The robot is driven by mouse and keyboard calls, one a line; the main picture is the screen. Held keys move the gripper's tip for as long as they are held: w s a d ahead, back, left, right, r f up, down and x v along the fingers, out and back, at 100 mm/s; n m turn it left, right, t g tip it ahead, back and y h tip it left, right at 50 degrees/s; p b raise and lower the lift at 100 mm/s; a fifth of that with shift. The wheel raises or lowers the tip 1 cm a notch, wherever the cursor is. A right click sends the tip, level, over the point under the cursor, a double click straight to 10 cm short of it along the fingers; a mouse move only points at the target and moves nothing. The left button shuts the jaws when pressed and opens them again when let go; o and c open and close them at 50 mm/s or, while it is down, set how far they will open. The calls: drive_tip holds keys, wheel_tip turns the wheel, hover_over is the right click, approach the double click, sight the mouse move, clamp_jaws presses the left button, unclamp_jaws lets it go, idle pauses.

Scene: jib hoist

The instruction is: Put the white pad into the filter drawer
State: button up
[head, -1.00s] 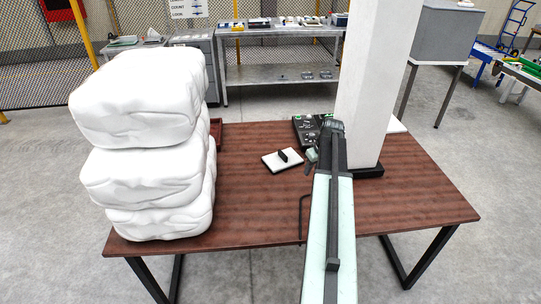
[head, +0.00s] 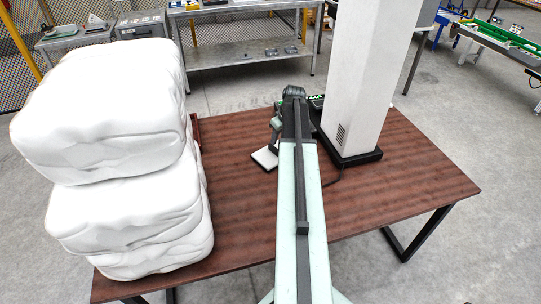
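The white pad (head: 265,158) lies on the brown table, left of my arm. Only its near left part shows; my gripper hides the rest, including its black handle. My gripper (head: 273,143) points down at the pad's right part. Its fingertips are too small and covered to tell whether they are open or shut on the handle. A dark red piece (head: 195,127) shows behind the white bales; it may be part of the filter drawer, but the bales hide most of it.
A stack of large white bales (head: 110,110) fills the table's left side. A white column (head: 365,80) on a black base stands right of my arm. A dark panel (head: 316,103) is partly hidden behind my arm. The table's right front (head: 400,200) is clear.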

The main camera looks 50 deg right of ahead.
sight(274, 148)
drive_tip(key=shift+b+x, duration=0.4)
drive_tip(key=shift+x, duration=0.65)
drive_tip(key=b+x, duration=0.5)
drive_tip(key=shift+a+f, duration=0.1)
drive_tip(key=shift+a, duration=0.1)
clamp_jaws()
